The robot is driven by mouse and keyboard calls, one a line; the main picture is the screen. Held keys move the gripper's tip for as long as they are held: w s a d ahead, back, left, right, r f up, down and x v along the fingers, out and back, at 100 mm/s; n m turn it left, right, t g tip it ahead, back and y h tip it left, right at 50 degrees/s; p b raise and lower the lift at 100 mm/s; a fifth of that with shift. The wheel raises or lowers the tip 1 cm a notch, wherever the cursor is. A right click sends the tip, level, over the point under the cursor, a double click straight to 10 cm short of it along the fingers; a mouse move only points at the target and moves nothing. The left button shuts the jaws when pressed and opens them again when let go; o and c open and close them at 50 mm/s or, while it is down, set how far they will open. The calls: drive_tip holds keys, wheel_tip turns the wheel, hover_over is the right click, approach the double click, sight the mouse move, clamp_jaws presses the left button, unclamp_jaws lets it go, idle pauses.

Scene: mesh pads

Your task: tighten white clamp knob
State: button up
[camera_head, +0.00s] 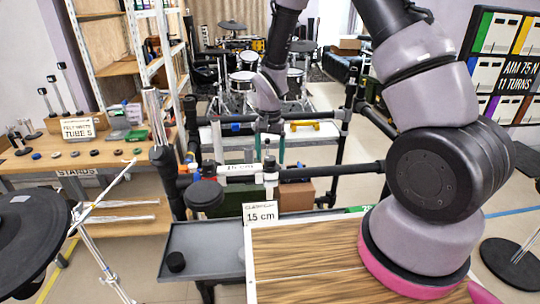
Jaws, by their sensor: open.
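I cannot clearly tell which part is the white clamp knob. My gripper (269,153) points down above the bar, to the right of the white section. Its two fingers are apart, and nothing shows held between them. Whether the fingertips touch the post cannot be told from this view.
A round black pad (205,193) hangs in front of the bar. A grey tray (205,240) holds a small black cylinder (175,261). A "15 cm" card (260,213) stands at the wooden top's (300,255) back edge. A black upright (165,170) stands left.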

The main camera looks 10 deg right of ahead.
drive_tip(key=shift+f, duration=0.2)
drive_tip(key=shift+c, duration=0.3)
clamp_jaws()
drive_tip(key=shift+m, duration=0.3)
drive_tip(key=m, duration=0.5)
drive_tip(key=shift+m, duration=0.3)
drive_tip(key=m, duration=0.6)
drive_tip(key=shift+m, duration=0.3)
